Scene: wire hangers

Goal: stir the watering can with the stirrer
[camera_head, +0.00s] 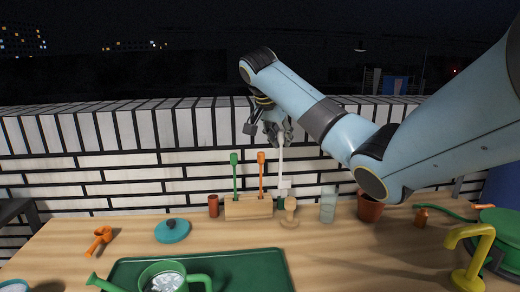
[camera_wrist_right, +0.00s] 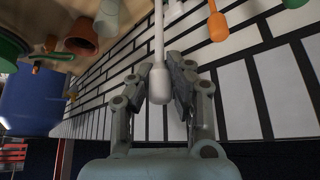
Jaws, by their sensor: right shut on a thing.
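My right gripper (camera_head: 278,136) is shut on the handle of a white stirrer, above the back of the wooden table. The stirrer (camera_head: 281,165) hangs upright, its pale head low near the right end of the wooden holder; I cannot tell whether it touches anything. In the right wrist view the white handle (camera_wrist_right: 159,84) sits between the two fingers. The green watering can (camera_head: 146,275) is at the bottom left, cut off by the picture edge, with its spout left, handle right and pale contents in its opening. My left gripper is not in view.
A wooden holder (camera_head: 248,209) bears a green (camera_head: 234,172) and an orange utensil (camera_head: 261,174). Near it stand a wooden knobbed tool (camera_head: 290,213), a glass (camera_head: 328,205) and a terracotta pot (camera_head: 369,208). A green tray (camera_head: 240,265) lies in front. A yellow tap (camera_head: 470,262) stands right.

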